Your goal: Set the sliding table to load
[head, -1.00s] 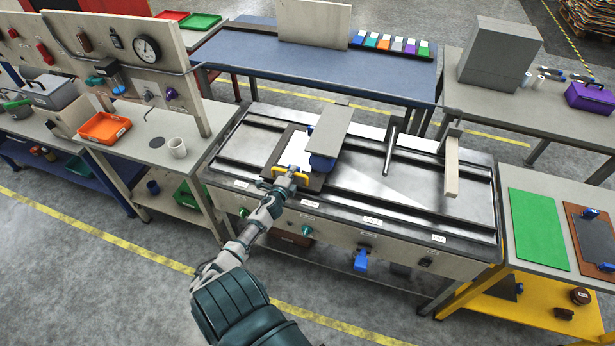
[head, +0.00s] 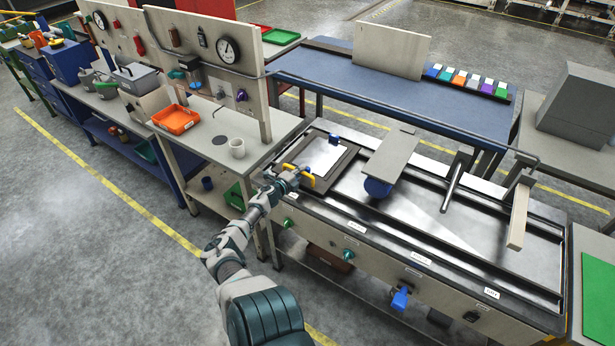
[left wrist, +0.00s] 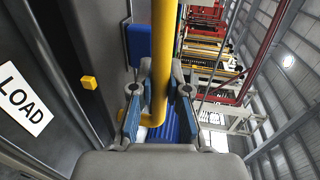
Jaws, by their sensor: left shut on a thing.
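The sliding table (head: 347,158), a dark flat plate with a white sheet (head: 322,157) on it, sits at the left end of the metal bed, clear of the grey press plate (head: 391,157). Its yellow handle (head: 309,180) is at the front. My left gripper (head: 292,177) is shut around this handle. In the left wrist view the yellow bar (left wrist: 160,65) runs between the two fingers (left wrist: 158,105). A white LOAD label (left wrist: 22,98) and a small yellow block (left wrist: 88,83) are left of the fingers there. My right gripper is not in view.
A metal lever (head: 453,183) and a pale bar (head: 518,212) rise over the bed's right part. Grey floor is open in front.

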